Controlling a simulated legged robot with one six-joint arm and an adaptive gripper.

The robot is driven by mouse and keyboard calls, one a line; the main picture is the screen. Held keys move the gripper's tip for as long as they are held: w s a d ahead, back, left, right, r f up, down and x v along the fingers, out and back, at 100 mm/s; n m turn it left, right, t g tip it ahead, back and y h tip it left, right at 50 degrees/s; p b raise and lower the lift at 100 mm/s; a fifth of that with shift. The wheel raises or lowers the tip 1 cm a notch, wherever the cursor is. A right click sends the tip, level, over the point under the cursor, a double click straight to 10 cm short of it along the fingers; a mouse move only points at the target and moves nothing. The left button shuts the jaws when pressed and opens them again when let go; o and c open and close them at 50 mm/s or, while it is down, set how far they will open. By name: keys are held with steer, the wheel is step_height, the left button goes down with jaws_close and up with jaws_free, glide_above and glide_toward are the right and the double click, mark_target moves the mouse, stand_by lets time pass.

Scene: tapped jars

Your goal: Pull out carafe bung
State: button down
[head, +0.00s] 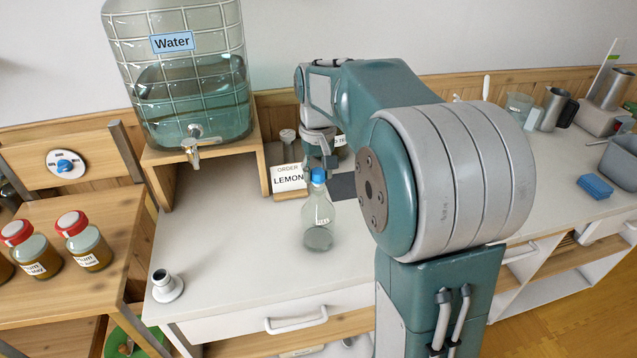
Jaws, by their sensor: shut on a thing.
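The carafe (319,212) is a clear flask with a narrow neck and a little grey content at its bottom. It appears upright on the white counter, left of my arm. Its blue bung (318,176) is at the top of the neck, and I see no clear gap between them. My gripper (321,165) reaches down from above and is shut on the bung. The fingertips are small in the head view, and my arm hides part of the counter behind them.
A large water tank (182,75) with a tap stands on a wooden stand at the left. An order sign (288,178) stands behind the carafe. A small white funnel-like piece (166,285) sits at the front left. The counter between is clear.

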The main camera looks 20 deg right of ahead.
steer(key=shift+r, duration=0.4)
steer(key=shift+r, duration=3.2)
